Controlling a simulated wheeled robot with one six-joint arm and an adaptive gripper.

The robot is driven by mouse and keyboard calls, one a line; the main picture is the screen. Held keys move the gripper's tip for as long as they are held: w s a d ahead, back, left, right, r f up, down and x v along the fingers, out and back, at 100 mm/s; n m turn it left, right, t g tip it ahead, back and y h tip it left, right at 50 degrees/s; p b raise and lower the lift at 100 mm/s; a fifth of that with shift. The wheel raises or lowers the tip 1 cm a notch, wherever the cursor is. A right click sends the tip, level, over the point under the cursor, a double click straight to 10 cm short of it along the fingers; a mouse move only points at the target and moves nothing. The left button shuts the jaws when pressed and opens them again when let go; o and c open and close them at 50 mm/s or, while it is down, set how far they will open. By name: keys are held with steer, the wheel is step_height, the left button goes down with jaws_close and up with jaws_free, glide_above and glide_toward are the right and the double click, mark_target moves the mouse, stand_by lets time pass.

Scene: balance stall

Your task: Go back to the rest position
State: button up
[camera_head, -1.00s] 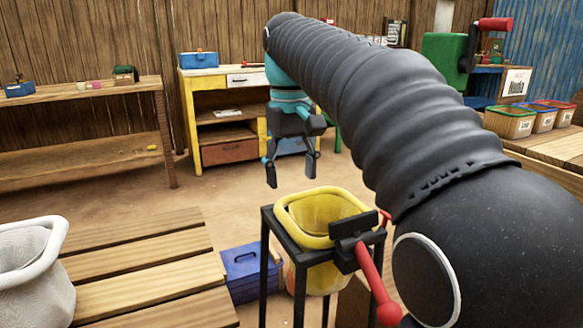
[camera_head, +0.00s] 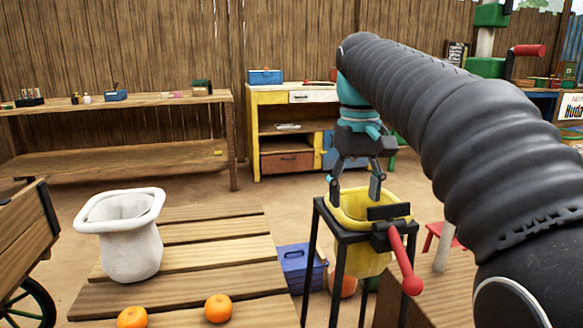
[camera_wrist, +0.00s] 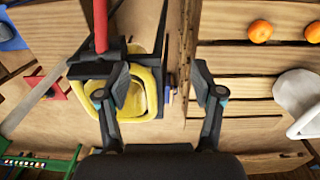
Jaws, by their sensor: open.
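My gripper (camera_head: 357,188) hangs from my dark ribbed arm, above and just behind the yellow bucket (camera_head: 350,207) in the black stand. Its two fingers are spread apart with nothing between them. In the wrist view my gripper (camera_wrist: 163,85) is also open and empty. The yellow bucket (camera_wrist: 150,88) shows there near the left finger, below the gripper. I cannot tell from these views whether any finger touches the bucket.
The black stand (camera_head: 318,250) has a red-handled lever (camera_head: 408,270). A slatted wooden table (camera_head: 185,258) holds a white sack (camera_head: 130,245) and two oranges (camera_head: 218,308). A blue box (camera_head: 295,265) sits on the floor. A yellow cabinet (camera_head: 250,130) stands behind, with open floor before it.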

steer(key=s+d+f+m+t+p, duration=0.1)
steer(key=s+d+f+t, duration=0.1)
steer(key=s+f, duration=0.6)
steer(key=s+d+f+m+t+p, duration=0.1)
steer(key=s+d+f+t+p, duration=0.1)
steer(key=s+f, duration=0.7)
steer(key=s+t, duration=0.1)
steer(key=s, duration=0.2)
steer(key=shift+d+m+t, duration=0.25)
steer(key=shift+m+t, duration=0.05)
